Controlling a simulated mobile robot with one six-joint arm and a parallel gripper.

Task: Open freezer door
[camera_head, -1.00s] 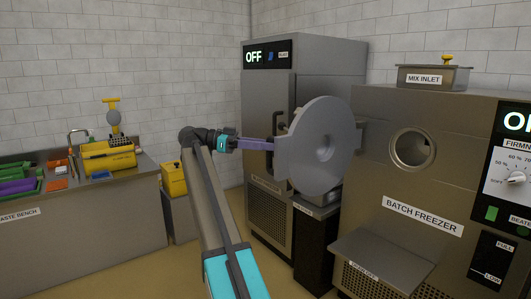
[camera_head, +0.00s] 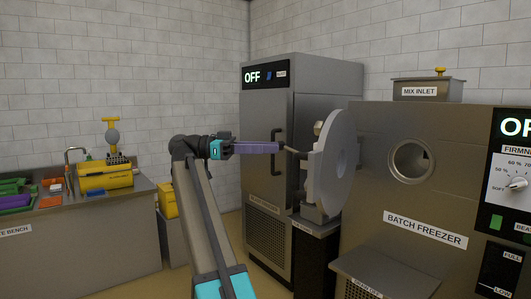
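The batch freezer (camera_head: 445,185) is the large grey metal machine on the right, with a round opening (camera_head: 411,161) in its front. Its round grey door (camera_head: 340,165) stands swung well out to the left, seen nearly edge-on. My gripper (camera_head: 285,148) reaches from the left to a thin handle bar on the left side of the door. The purple part of my gripper (camera_head: 255,147) shows, but its fingertips are too small to tell whether they grip the bar or only touch it.
A tall grey cabinet (camera_head: 262,180) with a dark handle stands behind my gripper. A bench (camera_head: 90,240) with yellow items and coloured tools is at left. A mix inlet box (camera_head: 425,91) sits on top of the freezer. A shelf (camera_head: 375,265) juts out below the opening.

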